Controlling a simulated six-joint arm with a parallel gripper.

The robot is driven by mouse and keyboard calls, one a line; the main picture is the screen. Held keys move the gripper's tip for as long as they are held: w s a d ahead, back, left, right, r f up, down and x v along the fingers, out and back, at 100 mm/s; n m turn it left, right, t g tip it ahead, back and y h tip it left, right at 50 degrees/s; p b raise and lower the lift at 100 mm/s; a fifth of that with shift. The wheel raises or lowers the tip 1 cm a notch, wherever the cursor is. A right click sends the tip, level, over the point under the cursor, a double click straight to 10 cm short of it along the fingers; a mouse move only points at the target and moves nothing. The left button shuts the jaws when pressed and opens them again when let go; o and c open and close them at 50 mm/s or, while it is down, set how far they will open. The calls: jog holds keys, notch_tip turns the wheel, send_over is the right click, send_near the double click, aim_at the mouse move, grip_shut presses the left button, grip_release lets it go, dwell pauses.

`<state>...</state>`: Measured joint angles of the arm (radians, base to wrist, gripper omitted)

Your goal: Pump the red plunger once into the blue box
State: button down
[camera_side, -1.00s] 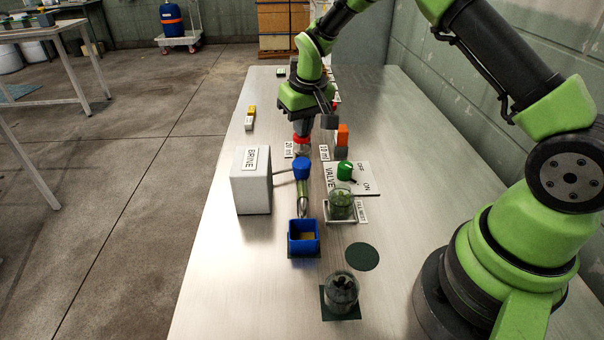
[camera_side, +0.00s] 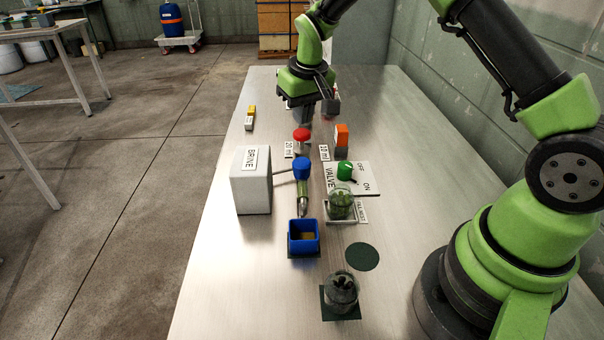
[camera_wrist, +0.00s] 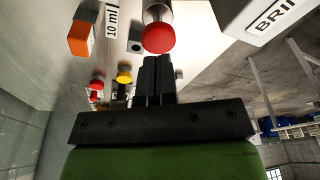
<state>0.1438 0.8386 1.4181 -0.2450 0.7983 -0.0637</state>
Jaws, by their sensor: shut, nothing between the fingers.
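The red plunger (camera_side: 302,134) has a round red cap and stands behind the blue-topped spout in the side view. It also shows in the wrist view (camera_wrist: 158,38), just beyond my fingertips. The open blue box (camera_side: 303,249) sits near the middle of the table, below the metal spout (camera_side: 302,205), with something yellowish inside. My gripper (camera_side: 302,120) is shut and empty, pointing down, above and behind the red cap and apart from it. Its shut fingers show in the wrist view (camera_wrist: 157,62).
A white BRINE box (camera_side: 252,182) stands left of the spout. To the right are an orange block (camera_side: 342,134), a green valve knob (camera_side: 345,171) and a glass jar (camera_side: 341,205). Another jar (camera_side: 341,290) stands in front.

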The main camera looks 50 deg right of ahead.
jog(key=shift+r, duration=2.5)
jog(key=s+a+r+t+y, duration=0.15)
jog(key=s+a+r, duration=0.35)
jog(key=s+r, duration=0.6)
jog(key=s+a+r+t, duration=0.1)
jog(key=s+a, duration=0.1)
jog(key=s, duration=0.5)
jog(key=s+a+r+m+t+y, duration=0.1)
jog(key=s+a+t, duration=0.1)
jog(key=s, duration=0.6)
jog(key=shift+s, duration=0.25)
